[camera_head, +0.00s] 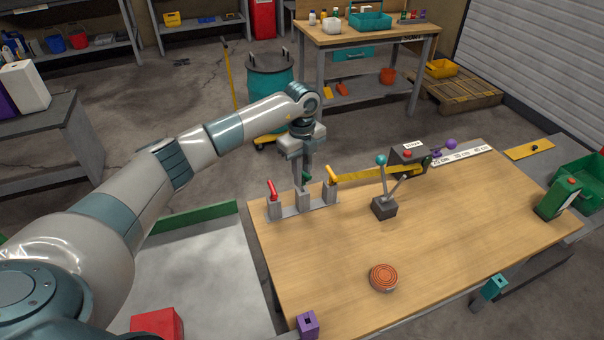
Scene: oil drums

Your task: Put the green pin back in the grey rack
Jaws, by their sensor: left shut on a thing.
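The grey rack (290,214) stands at the left end of the wooden workbench (450,235). It has three upright sockets in a row. A red pin (272,190) sits in the left socket and a yellow pin (332,176) in the right one. My left gripper (303,184) points down directly over the middle socket (304,201), its fingertips close to the socket's top. It is shut on the green pin, which is mostly hidden between the fingers. I cannot tell how far the pin is in the socket. My right gripper is not in view.
A dark box with two levers (384,207) stands right of the rack, with a long yellow bar (375,174) behind it. An orange round tin (383,277) lies near the front. The bench middle is clear.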

